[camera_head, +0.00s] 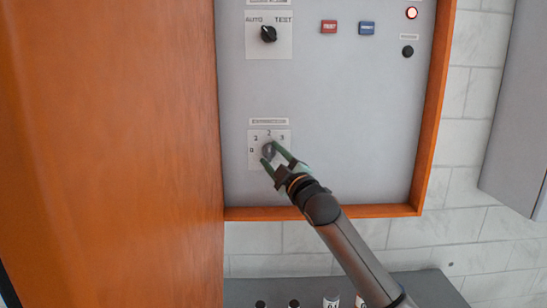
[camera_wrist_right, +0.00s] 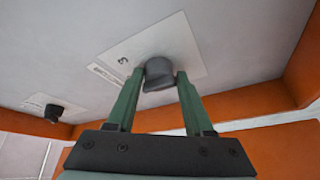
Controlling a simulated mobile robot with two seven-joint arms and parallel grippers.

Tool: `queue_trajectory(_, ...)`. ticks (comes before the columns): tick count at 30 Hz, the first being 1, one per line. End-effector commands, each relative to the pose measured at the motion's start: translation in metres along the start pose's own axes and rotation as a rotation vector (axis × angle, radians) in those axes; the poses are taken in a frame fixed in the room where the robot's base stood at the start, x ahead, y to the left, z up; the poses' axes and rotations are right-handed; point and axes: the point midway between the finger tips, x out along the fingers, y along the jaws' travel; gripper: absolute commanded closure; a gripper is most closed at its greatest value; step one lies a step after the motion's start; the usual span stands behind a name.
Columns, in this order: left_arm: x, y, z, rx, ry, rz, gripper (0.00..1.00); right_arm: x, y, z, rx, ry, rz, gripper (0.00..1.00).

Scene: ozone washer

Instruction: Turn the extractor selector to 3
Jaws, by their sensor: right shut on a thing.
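The extractor selector (camera_head: 267,151) is a dark round knob on a white plate (camera_head: 284,134) marked 0, 2 and 3 among its numbers, low on the grey panel. My right gripper (camera_head: 272,154) is at the knob, its green fingers on either side of it, shut on it. In the right wrist view the grey knob (camera_wrist_right: 158,74) sits between the tips of the two fingers of my right gripper (camera_wrist_right: 158,82). The knob's pointer is hidden by the fingers, so its setting cannot be read. My left gripper is not in view.
An AUTO/TEST knob (camera_head: 268,34) is above, with red (camera_head: 328,27) and blue (camera_head: 367,28) buttons, a lit red lamp (camera_head: 411,13) and a black button (camera_head: 407,51). An orange frame (camera_head: 322,212) borders the panel. A large orange panel (camera_head: 110,150) stands at left.

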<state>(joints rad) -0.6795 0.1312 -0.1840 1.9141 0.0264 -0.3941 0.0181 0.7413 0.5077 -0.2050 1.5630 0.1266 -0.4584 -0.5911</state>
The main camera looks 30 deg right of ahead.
Motion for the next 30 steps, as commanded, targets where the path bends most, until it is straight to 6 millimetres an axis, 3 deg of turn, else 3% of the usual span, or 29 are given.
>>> queue_trajectory(13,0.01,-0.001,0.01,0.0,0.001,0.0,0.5,-0.001,0.001,0.001,0.088,0.008,0.054,1.0)
queue_trajectory(30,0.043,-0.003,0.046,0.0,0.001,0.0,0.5,0.0,-0.004,0.0,0.497,0.039,0.266,1.0)
